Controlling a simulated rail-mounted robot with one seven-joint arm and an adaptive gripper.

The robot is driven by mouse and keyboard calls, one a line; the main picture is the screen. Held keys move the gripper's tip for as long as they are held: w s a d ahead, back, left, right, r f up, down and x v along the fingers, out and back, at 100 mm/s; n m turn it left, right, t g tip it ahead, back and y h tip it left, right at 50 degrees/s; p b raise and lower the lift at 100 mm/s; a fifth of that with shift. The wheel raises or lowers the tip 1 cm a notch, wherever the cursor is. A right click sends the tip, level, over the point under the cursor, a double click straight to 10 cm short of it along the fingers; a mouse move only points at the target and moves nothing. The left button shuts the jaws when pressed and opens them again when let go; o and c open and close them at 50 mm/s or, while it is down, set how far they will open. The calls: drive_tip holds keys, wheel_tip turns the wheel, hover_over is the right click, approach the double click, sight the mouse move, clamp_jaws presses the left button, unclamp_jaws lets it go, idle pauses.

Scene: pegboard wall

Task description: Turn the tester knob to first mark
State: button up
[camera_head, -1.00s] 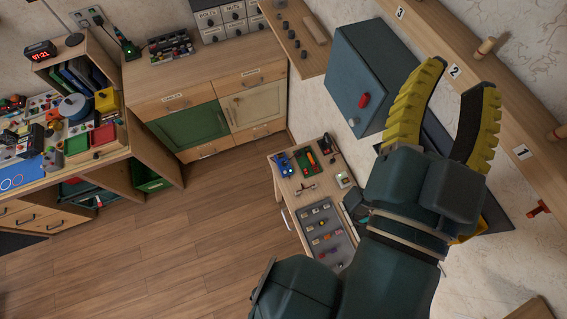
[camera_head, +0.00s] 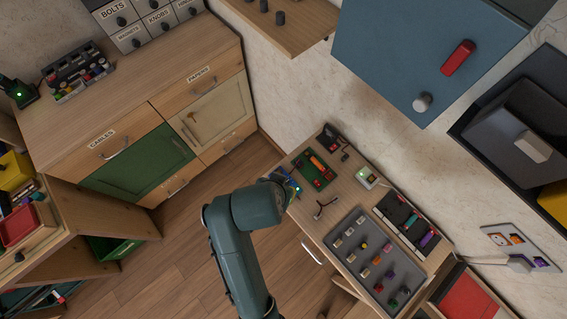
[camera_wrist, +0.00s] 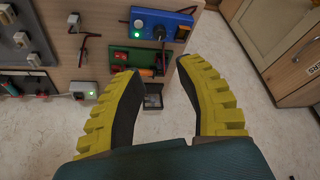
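The head view does not show the fingers.
A blue cabinet (camera_head: 400,45) hangs above. Floor lies left of the bench.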

drive_tip(key=b+x, duration=0.3)
drive_tip(key=x, duration=1.2)
clamp_jaws()
